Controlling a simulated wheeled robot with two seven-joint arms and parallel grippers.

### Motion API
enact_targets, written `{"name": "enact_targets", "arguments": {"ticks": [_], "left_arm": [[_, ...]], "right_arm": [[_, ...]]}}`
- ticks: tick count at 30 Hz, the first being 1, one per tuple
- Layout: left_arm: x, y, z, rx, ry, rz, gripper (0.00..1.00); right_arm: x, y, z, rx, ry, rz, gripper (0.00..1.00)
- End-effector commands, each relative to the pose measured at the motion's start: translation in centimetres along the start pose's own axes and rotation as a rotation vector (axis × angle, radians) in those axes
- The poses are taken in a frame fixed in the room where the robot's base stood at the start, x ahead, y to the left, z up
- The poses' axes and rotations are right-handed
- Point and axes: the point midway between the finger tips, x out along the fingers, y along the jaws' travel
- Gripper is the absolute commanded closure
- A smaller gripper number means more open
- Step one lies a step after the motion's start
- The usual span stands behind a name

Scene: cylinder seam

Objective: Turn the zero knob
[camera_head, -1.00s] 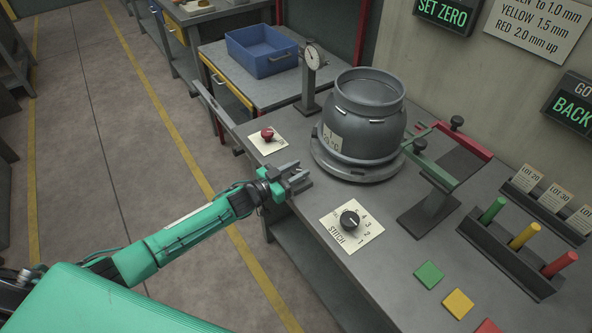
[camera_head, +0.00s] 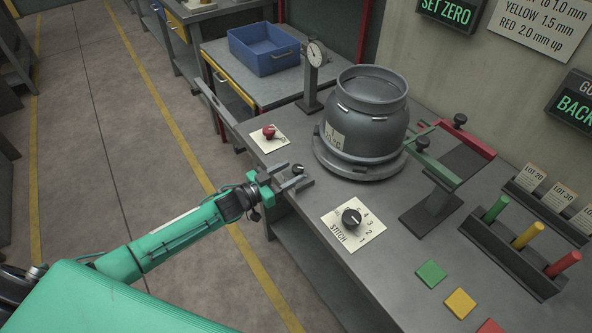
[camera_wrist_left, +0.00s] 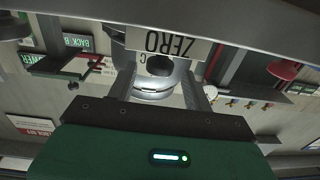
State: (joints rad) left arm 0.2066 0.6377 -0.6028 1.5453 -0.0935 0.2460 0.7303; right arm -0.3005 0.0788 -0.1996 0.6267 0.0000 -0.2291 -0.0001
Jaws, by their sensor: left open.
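The zero knob is a small dark round knob (camera_head: 298,169) at the table's front edge, mostly hidden by my left gripper in the head view. In the left wrist view the dark knob (camera_wrist_left: 160,66) shows beside its pale ZERO label (camera_wrist_left: 168,44). My left gripper (camera_head: 299,175) is open, with a finger on either side of the knob as seen from the wrist. I cannot tell whether either finger touches it. A dial gauge (camera_head: 316,54) stands on a post behind. A green SET ZERO sign (camera_head: 448,13) is on the wall. My right gripper is not in view.
A red knob (camera_head: 269,131) on a pale plate and a black STITCH knob (camera_head: 351,217) flank the gripper. A large grey metal vessel (camera_head: 365,115) stands behind it. A clamp stand (camera_head: 430,211), coloured pegs and colour squares are to the right.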

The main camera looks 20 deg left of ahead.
Motion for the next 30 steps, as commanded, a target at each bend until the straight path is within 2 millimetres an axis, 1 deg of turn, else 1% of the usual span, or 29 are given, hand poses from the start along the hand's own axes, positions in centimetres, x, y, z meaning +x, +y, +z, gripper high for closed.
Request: {"name": "enact_targets", "arguments": {"ticks": [1,6,12,15,21,30], "left_arm": [[-1.2,0.0,0.3,0.001,-0.003,0.000,0.49],[-4.6,0.0,0.3,0.001,-0.003,0.000,0.49],[-7.8,0.0,0.2,0.002,-0.003,0.000,0.49],[-8.9,0.0,0.2,0.001,-0.002,-0.001,0.49],[-10.0,-0.1,0.0,0.001,0.000,0.000,0.49],[-10.1,-0.1,0.0,0.001,0.000,0.000,0.49]], "right_arm": [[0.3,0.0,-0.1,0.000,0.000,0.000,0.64],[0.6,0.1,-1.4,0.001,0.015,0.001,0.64],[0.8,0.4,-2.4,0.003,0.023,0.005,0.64],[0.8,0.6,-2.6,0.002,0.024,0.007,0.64],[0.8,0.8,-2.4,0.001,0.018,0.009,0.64],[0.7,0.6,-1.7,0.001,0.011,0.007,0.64]]}}
